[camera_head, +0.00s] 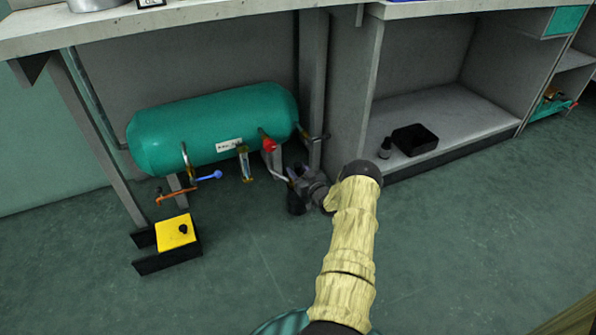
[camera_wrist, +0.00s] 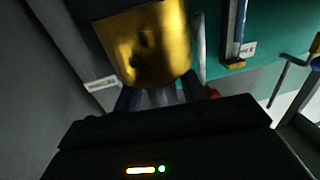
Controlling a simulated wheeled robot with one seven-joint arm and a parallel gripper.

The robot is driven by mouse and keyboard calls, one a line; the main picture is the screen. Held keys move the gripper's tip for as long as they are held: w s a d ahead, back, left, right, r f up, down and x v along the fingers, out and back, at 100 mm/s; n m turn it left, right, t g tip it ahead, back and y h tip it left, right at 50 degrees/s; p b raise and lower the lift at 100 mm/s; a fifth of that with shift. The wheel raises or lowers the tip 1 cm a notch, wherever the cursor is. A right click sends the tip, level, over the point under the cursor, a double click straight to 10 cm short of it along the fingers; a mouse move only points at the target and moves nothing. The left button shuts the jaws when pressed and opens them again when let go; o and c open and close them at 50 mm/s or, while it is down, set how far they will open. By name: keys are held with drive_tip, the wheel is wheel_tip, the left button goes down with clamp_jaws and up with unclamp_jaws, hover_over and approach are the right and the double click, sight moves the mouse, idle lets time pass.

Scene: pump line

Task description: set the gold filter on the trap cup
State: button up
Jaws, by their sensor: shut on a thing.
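The gold filter (camera_wrist: 152,48) is a shiny gold cylinder at the top of the wrist view, with a dark part at its upper edge. My gripper (camera_wrist: 160,92) is shut on it, the dark fingers reaching to its near side. In the head view my gripper (camera_head: 299,183) is low, just right of the teal tank's right end. The filter's gold does not show clearly there. A dark round piece (camera_head: 296,204) shows just below the gripper; I cannot tell whether it is the trap cup. I cannot make out the trap cup for sure in either view.
The teal tank (camera_head: 205,125) lies under the bench, with a red knob (camera_head: 268,144), a blue-tipped lever (camera_head: 209,177) and an orange handle (camera_head: 175,196). A yellow box (camera_head: 176,232) stands lower left.

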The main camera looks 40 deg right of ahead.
drive_tip(key=shift+f, duration=0.1)
drive_tip(key=o, duration=0.7)
drive_tip(key=shift+o, duration=0.2)
drive_tip(key=shift+s, duration=0.1)
drive_tip(key=shift+s+a+p, duration=0.1)
drive_tip(key=shift+s+p, duration=0.9)
drive_tip(key=shift+s, duration=0.3)
drive_tip(key=s+p, duration=0.4)
drive_tip(key=s, duration=0.4)
drive_tip(key=shift+a, duration=0.45)
